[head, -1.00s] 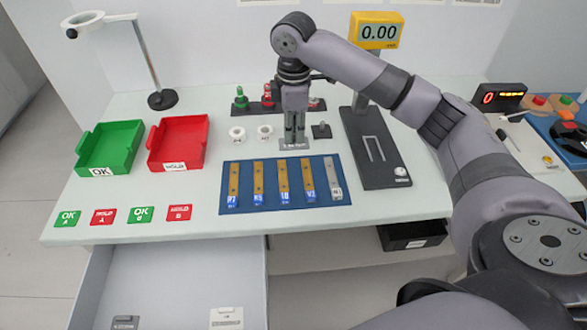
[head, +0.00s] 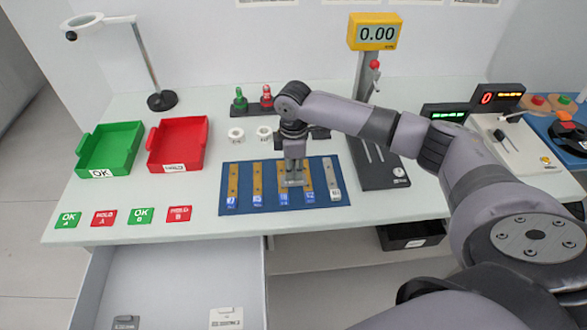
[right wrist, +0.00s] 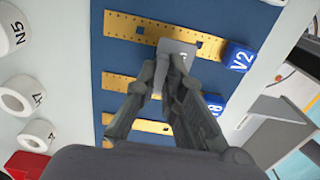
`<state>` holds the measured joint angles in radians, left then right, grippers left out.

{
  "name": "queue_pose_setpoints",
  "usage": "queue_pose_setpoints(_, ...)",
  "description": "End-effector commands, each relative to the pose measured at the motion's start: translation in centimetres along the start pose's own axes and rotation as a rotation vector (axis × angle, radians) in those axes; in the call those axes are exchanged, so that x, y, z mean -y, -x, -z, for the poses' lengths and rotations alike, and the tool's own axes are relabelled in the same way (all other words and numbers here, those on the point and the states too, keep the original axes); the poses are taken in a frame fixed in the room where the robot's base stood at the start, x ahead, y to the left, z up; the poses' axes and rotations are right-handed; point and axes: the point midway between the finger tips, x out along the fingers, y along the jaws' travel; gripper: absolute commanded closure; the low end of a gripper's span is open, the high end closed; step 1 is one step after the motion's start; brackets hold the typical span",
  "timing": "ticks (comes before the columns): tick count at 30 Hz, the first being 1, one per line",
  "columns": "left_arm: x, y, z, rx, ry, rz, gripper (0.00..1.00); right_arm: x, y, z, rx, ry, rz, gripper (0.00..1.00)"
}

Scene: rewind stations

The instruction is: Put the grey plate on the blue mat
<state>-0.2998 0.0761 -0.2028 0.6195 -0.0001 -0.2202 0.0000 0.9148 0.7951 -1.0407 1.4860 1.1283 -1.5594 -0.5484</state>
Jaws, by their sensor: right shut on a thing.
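My right gripper (head: 293,172) points down over the blue mat (head: 224,205), shut on a small grey plate (head: 293,184). In the right wrist view the grey plate (right wrist: 178,50) shows at the fingertips (right wrist: 172,75), overlapping a brass strip with a blue V2 tag. I cannot tell whether the plate touches the strip or hangs above it. The mat holds several brass strips (head: 233,180) with blue tags and one silver strip (head: 333,172) at its right end. My left gripper is out of view.
Green (head: 138,144) and red (head: 205,140) trays stand left of the mat. White rings (head: 236,135) and red and green-topped pieces (head: 240,100) are behind it. A dark gauge stand (head: 385,178) is close on the right. An open drawer (head: 180,285) is below the table.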

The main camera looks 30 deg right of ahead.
Motion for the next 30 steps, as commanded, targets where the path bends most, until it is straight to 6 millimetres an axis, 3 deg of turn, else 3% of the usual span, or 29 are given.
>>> queue_pose_setpoints(2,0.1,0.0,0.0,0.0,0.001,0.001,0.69,0.1,-0.1,0.0,0.001,0.0,0.002,1.0)
queue_pose_setpoints(3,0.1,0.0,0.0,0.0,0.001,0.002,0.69,0.1,-0.1,0.0,0.001,0.001,0.002,0.88)
queue_pose_setpoints(11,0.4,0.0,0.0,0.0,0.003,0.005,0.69,0.1,0.0,0.0,0.001,0.001,0.002,0.71)
queue_pose_setpoints(23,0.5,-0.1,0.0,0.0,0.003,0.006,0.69,0.0,0.7,0.0,0.0,0.001,0.001,0.71)
queue_pose_setpoints(30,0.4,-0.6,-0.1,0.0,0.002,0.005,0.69,-0.1,5.1,0.0,-0.002,-0.001,-0.002,0.71)
